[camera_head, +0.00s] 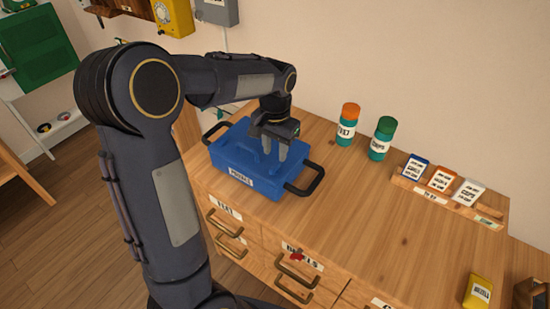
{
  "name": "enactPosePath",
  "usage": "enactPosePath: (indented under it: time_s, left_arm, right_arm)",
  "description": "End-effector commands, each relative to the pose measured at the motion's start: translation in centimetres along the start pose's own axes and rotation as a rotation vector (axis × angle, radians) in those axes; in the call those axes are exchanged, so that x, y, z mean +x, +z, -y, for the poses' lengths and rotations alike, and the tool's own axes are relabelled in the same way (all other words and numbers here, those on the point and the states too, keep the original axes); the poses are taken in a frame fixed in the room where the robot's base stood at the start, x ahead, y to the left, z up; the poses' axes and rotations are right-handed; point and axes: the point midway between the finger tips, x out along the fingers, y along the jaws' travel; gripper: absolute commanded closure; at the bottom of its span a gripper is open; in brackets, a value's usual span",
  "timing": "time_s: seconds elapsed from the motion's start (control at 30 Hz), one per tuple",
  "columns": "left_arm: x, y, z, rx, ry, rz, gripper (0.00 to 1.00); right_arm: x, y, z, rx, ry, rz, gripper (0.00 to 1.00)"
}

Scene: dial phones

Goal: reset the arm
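My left arm (150,160) reaches in from the left and bends down over the cabinet. My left gripper (274,152) points down just over the lid of a blue case (232,158). Its two grey fingers stand apart with no object visible between them. I cannot tell whether the fingertips touch the lid. The blue case has a white label on its front and a black handle at each end. It sits on the left part of the wooden cabinet top (370,215). My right gripper is not in view.
An orange-capped jar (346,130) and a green-capped jar (381,142) stand at the back. A wooden rack (420,192) holds small labelled packets at the right. A yellow box (478,292) is at the lower right. A yellow phone (171,18) hangs on the wall. The cabinet top's middle is clear.

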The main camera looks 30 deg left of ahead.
Motion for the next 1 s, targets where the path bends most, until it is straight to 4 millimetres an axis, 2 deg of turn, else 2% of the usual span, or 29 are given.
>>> enactPosePath:
  time_s: [0.1, 0.2, 0.77, 0.87, 0.97, 1.0]
  left_arm:
    - [-1.6, -0.1, 0.0, -0.001, 0.0, -0.002, 0.67]
    - [-2.4, 0.0, 0.0, -0.001, 0.0, 0.0, 0.67]
    - [-2.6, 0.1, 0.0, -0.001, 0.001, -0.001, 0.67]
    - [-3.1, 1.0, -0.1, -0.011, 0.021, -0.018, 0.67]
    - [-4.4, 3.4, -0.5, -0.032, 0.07, -0.069, 0.67]
    - [-5.0, 4.8, -0.8, -0.044, 0.098, -0.096, 0.67]
  right_arm:
    - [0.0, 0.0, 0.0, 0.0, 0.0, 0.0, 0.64]
    - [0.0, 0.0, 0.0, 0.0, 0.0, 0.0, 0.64]
    - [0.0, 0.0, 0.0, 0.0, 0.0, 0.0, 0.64]
    - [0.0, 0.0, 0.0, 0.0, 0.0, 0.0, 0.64]
    - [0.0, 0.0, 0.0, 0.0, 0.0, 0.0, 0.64]
    - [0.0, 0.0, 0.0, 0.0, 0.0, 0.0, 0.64]
